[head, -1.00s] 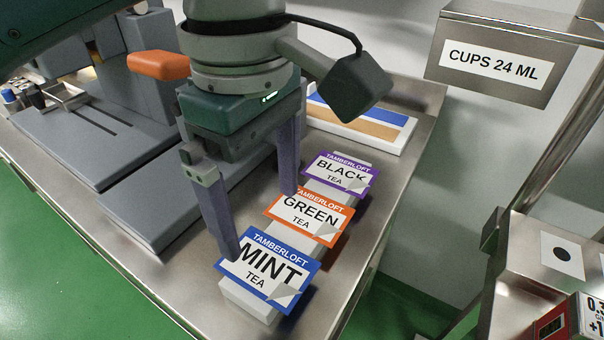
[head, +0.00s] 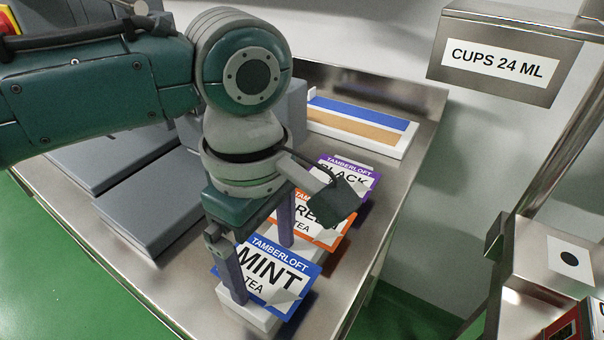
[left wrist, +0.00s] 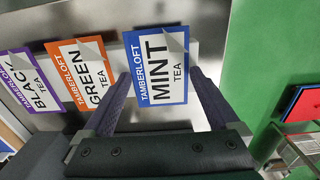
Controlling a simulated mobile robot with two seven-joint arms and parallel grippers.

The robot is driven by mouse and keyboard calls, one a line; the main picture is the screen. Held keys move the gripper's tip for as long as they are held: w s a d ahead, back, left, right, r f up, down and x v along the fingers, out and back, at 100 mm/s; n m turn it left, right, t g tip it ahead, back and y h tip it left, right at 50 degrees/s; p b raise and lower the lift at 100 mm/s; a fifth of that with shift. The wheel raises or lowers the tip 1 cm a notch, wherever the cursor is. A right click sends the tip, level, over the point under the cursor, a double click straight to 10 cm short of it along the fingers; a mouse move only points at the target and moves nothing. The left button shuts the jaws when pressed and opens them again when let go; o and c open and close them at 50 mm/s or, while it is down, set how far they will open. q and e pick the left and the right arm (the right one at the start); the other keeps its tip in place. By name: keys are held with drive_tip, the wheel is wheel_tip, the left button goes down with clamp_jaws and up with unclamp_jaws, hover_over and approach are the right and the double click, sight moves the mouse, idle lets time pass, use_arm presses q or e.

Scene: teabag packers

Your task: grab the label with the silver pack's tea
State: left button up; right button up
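Three labels stand in a row on light blocks: blue MINT (head: 268,272), orange GREEN (head: 328,234) and purple BLACK (head: 362,183). In the left wrist view, MINT (left wrist: 163,68) is between my left gripper's fingers, with GREEN (left wrist: 82,70) and BLACK (left wrist: 30,82) to its left. My left gripper (head: 263,272) is open at the MINT label, one finger on either side. In the left wrist view the gripper (left wrist: 160,76) shows gaps beside the label; I cannot tell contact. My wrist partly covers GREEN and BLACK in the head view. I cannot make out a silver tea pack. My right gripper is out of view.
A white tray (head: 405,150) with blue and tan strips lies behind the labels. Grey flat slabs (head: 150,215) lie to the left. A steel CUPS 24 ML box (head: 500,60) hangs at the right. The steel counter's edge is close beside the label row.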

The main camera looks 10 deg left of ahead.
use_arm(q)
drive_tip(key=c, duration=0.8)
